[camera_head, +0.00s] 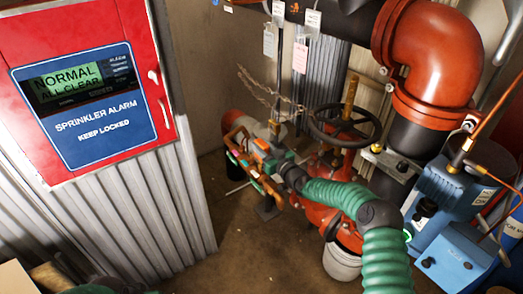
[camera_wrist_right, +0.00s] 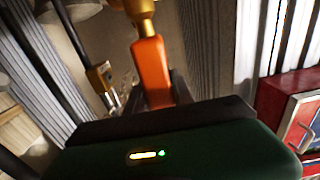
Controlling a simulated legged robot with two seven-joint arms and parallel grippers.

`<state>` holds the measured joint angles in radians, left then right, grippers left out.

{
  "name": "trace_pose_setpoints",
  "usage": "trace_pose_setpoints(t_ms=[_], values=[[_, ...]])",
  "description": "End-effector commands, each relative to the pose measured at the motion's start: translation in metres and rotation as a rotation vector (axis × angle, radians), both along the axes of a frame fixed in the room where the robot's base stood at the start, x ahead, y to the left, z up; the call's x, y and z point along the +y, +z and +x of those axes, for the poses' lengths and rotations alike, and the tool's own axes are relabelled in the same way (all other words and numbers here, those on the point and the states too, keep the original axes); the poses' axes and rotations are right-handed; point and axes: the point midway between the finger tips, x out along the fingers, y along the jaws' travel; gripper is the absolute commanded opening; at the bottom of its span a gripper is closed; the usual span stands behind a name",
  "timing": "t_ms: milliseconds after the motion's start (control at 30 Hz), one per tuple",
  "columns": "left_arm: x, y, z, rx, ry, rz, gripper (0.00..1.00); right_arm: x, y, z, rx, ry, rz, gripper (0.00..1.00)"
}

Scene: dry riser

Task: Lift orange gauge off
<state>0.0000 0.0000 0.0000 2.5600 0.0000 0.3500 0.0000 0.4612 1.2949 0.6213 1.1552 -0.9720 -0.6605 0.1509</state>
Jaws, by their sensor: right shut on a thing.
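The orange gauge (camera_wrist_right: 152,70) stands out in the right wrist view as a smooth orange body joined to a brass fitting (camera_wrist_right: 144,22) at the top of the picture. The dark fingers of my right gripper (camera_wrist_right: 160,92) are on either side of it, shut on it. In the head view my right gripper (camera_head: 266,152) is at the far end of my green-sleeved arm, beside the red valve pipework. The gauge is small there and largely covered by the gripper. I cannot tell whether it is still attached. My left gripper is not in view.
A black handwheel (camera_head: 343,125) is just right of my right gripper. A large red pipe elbow (camera_head: 432,50) is at upper right, above a blue unit (camera_head: 450,195). A red alarm panel (camera_head: 85,85) stands at left. Bare floor (camera_head: 235,250) shows in front.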

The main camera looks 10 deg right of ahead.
Motion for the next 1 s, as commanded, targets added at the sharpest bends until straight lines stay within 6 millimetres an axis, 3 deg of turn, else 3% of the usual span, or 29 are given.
trace_pose_setpoints(t_ms=[333, 467, 800, 1000], values=[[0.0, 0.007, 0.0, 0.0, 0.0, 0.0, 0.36, 0.001, 0.04, -0.004, -0.002, 0.002, 0.0, 0.0], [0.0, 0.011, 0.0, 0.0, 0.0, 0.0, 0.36, 0.005, 0.041, -0.031, 0.001, 0.001, 0.001, 0.0], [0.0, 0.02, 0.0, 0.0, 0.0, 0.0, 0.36, 0.021, 0.049, -0.129, -0.002, 0.0, -0.001, 0.0], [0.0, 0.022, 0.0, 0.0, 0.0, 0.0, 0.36, 0.026, 0.051, -0.154, -0.003, -0.001, -0.001, 0.0]])
